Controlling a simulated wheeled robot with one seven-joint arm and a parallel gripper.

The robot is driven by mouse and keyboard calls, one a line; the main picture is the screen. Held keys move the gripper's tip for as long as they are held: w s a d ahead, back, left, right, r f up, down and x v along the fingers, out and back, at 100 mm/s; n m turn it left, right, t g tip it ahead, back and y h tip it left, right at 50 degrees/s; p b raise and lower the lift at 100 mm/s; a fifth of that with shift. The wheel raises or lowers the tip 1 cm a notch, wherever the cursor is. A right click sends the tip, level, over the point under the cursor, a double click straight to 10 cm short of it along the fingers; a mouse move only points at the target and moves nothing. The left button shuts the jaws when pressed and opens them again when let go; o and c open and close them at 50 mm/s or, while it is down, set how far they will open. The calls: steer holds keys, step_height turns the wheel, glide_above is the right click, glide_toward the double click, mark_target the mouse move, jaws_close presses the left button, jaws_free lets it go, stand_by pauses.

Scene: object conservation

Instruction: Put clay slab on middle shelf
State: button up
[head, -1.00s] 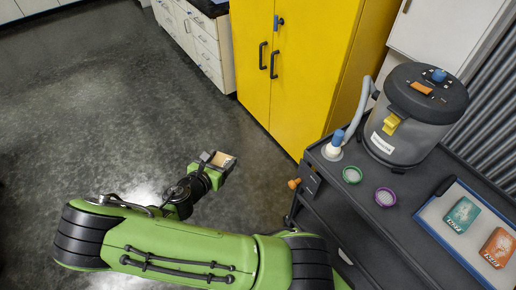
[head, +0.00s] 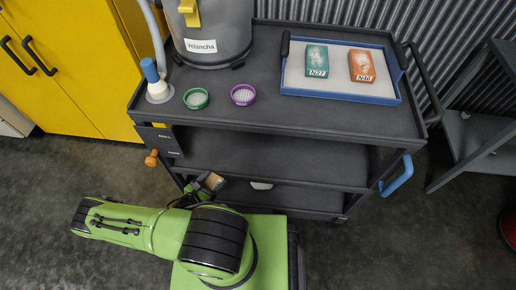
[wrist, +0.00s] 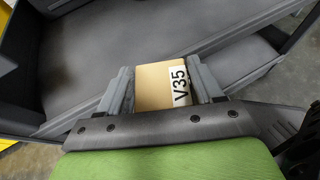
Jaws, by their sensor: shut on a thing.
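The clay slab, a tan block with a white V35 label, shows in the wrist view (wrist: 155,84). It is clamped between the two grey fingers of my gripper (wrist: 163,88). In the head view my gripper (head: 211,183) is low at the front left of the dark cart, and the slab is small there. The middle shelf (head: 275,158) is the cart's dark level under the top. It looks bare where I can see it; its back is hidden under the top. I cannot tell from these views whether the slab is over any shelf.
The cart top (head: 300,110) holds a grey canister (head: 215,35), a green-rimmed dish (head: 196,98), a purple-rimmed dish (head: 243,95) and a blue-edged tray (head: 340,94) with two labelled boxes. A small white thing (head: 261,185) is on the bottom level. A blue handle (head: 397,176) sticks out at right.

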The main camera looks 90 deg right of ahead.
steer(key=b, duration=0.4)
glide_above(224, 150)
steer(key=shift+r, duration=0.1)
step_height(224, 150, down, 4)
steer(key=shift+r+b, duration=0.2)
steer(key=shift+b, duration=0.75)
steer(key=shift+r, duration=0.1)
steer(key=o, duration=1.1)
steer(key=shift+o, duration=0.2)
